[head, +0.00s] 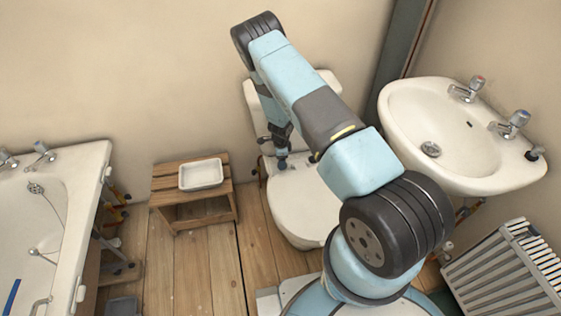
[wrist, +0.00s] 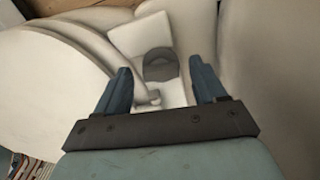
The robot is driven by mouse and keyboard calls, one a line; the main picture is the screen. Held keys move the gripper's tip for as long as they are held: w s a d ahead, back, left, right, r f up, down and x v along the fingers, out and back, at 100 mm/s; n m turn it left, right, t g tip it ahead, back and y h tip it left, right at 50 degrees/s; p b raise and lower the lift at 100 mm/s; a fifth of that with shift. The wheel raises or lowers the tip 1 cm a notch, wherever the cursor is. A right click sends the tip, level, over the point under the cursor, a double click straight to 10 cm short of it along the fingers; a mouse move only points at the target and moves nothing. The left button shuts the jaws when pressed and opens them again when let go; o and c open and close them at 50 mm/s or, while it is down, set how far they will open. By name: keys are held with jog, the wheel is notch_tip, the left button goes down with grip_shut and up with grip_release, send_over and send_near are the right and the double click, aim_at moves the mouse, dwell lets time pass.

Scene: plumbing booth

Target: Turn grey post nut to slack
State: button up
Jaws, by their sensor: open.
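A dark grey round part (wrist: 161,65), which looks like the grey post nut, sits against a pale block in the wrist view. A small pale stub stands just below it. My gripper (wrist: 160,74) is open, with one blue finger on each side of the grey part in the picture. I see gaps between fingers and part, and cannot tell the depth between them. In the head view my gripper (head: 281,162) points down behind the white toilet (head: 305,207), by the cistern. The nut is not discernible there.
A washbasin (head: 440,130) with two taps is at the right, above a radiator (head: 505,270). A wooden stool (head: 190,208) with a white dish (head: 201,174) stands left of the toilet. A bath (head: 95,185) is at far left.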

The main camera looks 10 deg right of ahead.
jog(key=shift+f, duration=0.7)
jog(key=c, duration=1.1)
